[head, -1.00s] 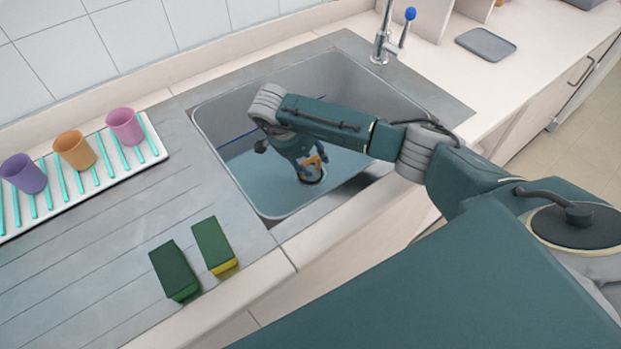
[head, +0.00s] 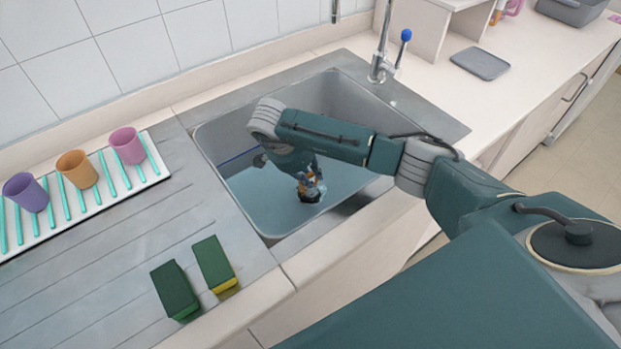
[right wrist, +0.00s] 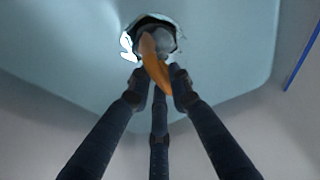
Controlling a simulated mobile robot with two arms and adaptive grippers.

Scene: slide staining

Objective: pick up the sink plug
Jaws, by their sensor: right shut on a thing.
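The sink plug has an orange, curved upper part and a grey body; it shows in the right wrist view (right wrist: 156,62) at a dark round opening in the sink floor. My right gripper (head: 310,186) reaches down into the sink (head: 285,212). Its dark fingers are shut on the plug's orange part, as the right wrist view shows (right wrist: 160,80). In the head view the plug is small and mostly hidden by the fingers. I cannot tell whether it is clear of the opening. My left gripper is not in view.
A faucet (head: 380,60) with a blue knob stands behind the sink. Two green sponges (head: 213,264) lie on the drainboard at the front left. A white rack (head: 105,190) with purple, orange and pink cups stands at left. A grey tray (head: 481,63) lies on the right counter.

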